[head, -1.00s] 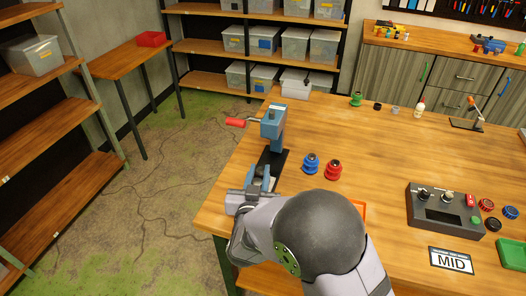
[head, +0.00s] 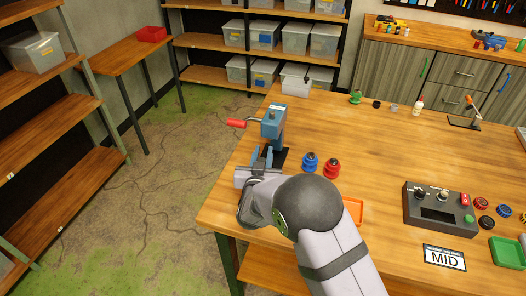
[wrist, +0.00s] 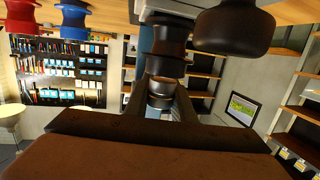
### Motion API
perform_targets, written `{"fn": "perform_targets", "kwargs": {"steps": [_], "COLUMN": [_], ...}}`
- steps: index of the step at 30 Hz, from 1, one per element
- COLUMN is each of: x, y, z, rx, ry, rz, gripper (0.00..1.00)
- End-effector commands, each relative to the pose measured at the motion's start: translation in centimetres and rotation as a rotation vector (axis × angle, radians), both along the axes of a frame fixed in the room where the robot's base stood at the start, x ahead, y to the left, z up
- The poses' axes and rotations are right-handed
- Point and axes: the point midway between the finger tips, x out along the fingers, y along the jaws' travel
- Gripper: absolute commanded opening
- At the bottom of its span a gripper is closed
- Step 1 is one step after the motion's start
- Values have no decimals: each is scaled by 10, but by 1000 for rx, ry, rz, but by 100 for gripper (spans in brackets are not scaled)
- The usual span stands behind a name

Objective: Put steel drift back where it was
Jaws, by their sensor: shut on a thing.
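My gripper (wrist: 160,104) is shut on a short metallic cylinder (wrist: 160,87), which looks like the steel drift. In the wrist view, the picture is upside down, and a dark stepped round piece (wrist: 166,52) is in line with the held end; whether they touch or are one part I cannot tell. In the head view, my gripper (head: 262,163) is at the near side of the blue press (head: 273,123) with its red handle (head: 237,123). My wrist hides the held thing there.
Blue (head: 310,162) and red (head: 332,168) spools stand right of the press. An orange tray (head: 354,210) lies partly behind my arm. A grey control box (head: 438,207) and a MID sign (head: 444,258) are further right. The middle of the table is clear.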

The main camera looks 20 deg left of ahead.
Motion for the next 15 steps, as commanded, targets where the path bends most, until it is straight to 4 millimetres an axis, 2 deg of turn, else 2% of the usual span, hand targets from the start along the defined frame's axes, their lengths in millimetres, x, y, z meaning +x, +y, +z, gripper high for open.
{"fn": "perform_targets", "kwargs": {"steps": [15], "x": [0], "y": [1], "z": [-6], "rx": [3], "ry": [-4], "rz": [1], "gripper": [0]}}
